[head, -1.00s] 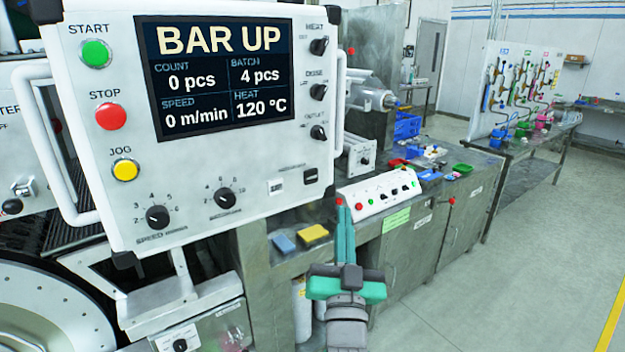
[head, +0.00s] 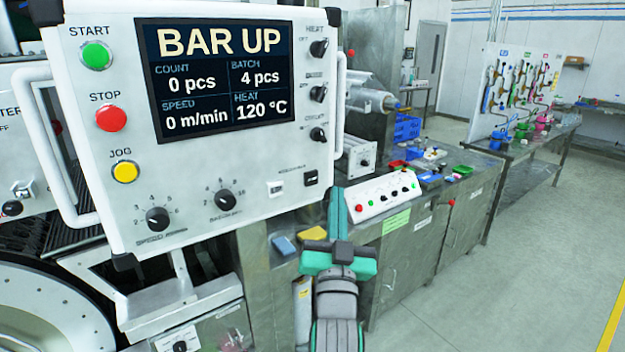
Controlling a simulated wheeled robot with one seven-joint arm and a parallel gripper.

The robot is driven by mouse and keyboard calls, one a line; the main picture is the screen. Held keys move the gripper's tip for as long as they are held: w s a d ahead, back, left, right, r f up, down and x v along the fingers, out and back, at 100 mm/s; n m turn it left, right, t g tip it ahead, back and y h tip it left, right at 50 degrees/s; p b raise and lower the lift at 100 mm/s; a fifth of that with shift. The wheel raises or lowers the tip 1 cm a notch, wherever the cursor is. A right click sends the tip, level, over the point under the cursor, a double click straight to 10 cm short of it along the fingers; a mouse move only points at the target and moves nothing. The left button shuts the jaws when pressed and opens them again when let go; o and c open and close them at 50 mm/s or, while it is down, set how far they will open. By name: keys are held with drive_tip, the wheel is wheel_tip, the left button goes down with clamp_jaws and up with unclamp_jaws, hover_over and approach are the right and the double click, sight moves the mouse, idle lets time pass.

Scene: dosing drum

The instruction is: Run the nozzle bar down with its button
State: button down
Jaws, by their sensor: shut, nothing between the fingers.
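The white control panel (head: 120,200) fills the left of the head view, its screen (head: 221,78) reading BAR UP. Near the panel's lower right corner are a small white switch or button (head: 276,188) and a black one (head: 311,178); the small lettering above them is too blurred to read. My gripper (head: 336,192), with teal fingers, is shut and empty. Its fingertips point up and away, just right of and slightly below the black button in the picture. They appear apart from the panel, but depth is hard to judge. The nozzle bar cannot be made out.
The panel also carries a green START (head: 96,55), red STOP (head: 111,118) and yellow JOG button (head: 125,172), knobs and side handles. Behind my gripper are a low white control box (head: 380,196), a blue sponge (head: 284,244) and a yellow one (head: 313,233). Floor is clear at right.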

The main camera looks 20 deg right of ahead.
sight(318, 172)
drive_tip(key=shift+w+a, duration=0.3)
drive_tip(key=shift+w, duration=0.55)
drive_tip(key=shift+w+a, duration=0.35)
drive_tip(key=shift+w, duration=0.45)
drive_tip(key=shift+w+a, duration=0.3)
drive_tip(key=shift+w, duration=0.55)
drive_tip(key=shift+w+a, duration=0.15)
drive_tip(key=shift+w, duration=0.2)
drive_tip(key=shift+w+a, duration=0.1)
drive_tip(key=shift+w, duration=0.35)
idle(0.9)
drive_tip(key=shift+s, duration=0.15)
drive_tip(key=shift+s+d, duration=0.25)
drive_tip(key=shift+s, duration=0.5)
drive_tip(key=shift+s+d, duration=0.3)
drive_tip(key=shift+s, duration=0.45)
drive_tip(key=shift+s+d, duration=0.25)
drive_tip(key=shift+s, duration=0.55)
drive_tip(key=shift+s+d, duration=0.3)
drive_tip(key=shift+s, duration=0.45)
